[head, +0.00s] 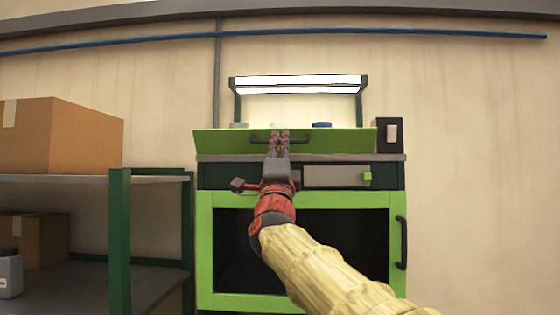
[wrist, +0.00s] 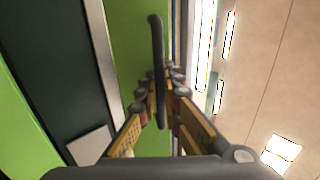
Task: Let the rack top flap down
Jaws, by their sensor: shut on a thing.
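The rack top flap (head: 225,141) is a bright green panel, standing tilted above the grey counter of the green rack. A dark bar handle (head: 302,141) runs along its front. My gripper (head: 279,136) reaches up to the middle of the flap. In the wrist view, my gripper (wrist: 160,85) has its fingers on both sides of the dark handle (wrist: 157,60), shut on it. The green flap (wrist: 133,35) lies just behind the handle. The fingers and arm hide part of the handle's middle in the head view.
Below are a grey drawer front (head: 335,176) with a green knob and a green-framed door (head: 300,200) with a dark handle (head: 401,243). A lit lamp (head: 298,84) hangs above. A shelf (head: 60,178) with cardboard boxes (head: 65,135) stands left. A switch box (head: 390,134) is right.

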